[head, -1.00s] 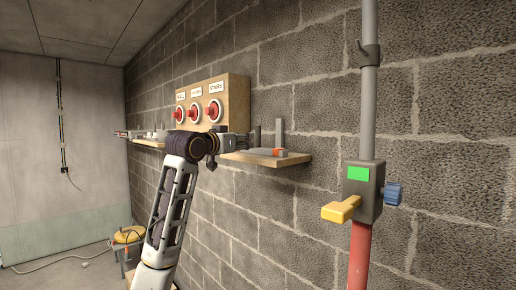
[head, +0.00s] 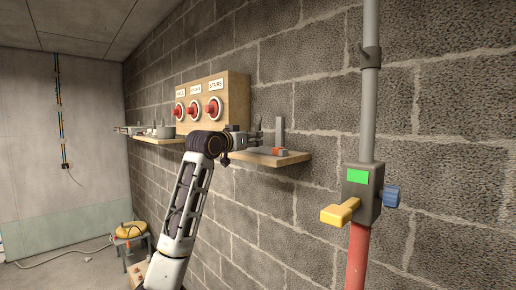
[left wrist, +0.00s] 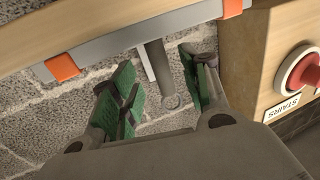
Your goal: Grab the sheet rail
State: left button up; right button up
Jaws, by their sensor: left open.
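The sheet rail appears to be the grey bar (left wrist: 135,38) with orange end pieces lying along the wooden shelf (left wrist: 30,50) in the left wrist view. A thin grey upright (left wrist: 146,64) and a round grey post (left wrist: 160,75) show between the finger tips there. In the head view a grey upright (head: 279,130) and an orange piece (head: 280,152) show at the shelf's right end. My left gripper (head: 257,137) is open beside them, just left of the upright. Its green-padded fingers (left wrist: 157,68) are apart, with no visible grip on the bar. My right gripper is not in view.
A wooden board (head: 238,97) with several red knobs is on the block wall, just left of the gripper. A grey switch box (head: 364,190) with a yellow lever (head: 340,212) sits on a vertical pipe at right. A yellow reel (head: 128,231) stands at far left.

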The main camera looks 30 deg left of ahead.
pick_arm(q)
jog(key=shift+w+d+r+p, duration=0.15)
jog(key=shift+w+p, duration=0.3)
jog(key=shift+w, duration=0.25)
jog(key=shift+w+r+p, duration=0.1)
jog(key=shift+w+p, duration=0.3)
jog(key=shift+w, duration=0.25)
jog(key=shift+w+d+p, duration=0.1)
jog(key=shift+w+p, duration=0.35)
jog(key=shift+w, duration=0.8)
jog(key=shift+f, duration=0.1)
grip_shut()
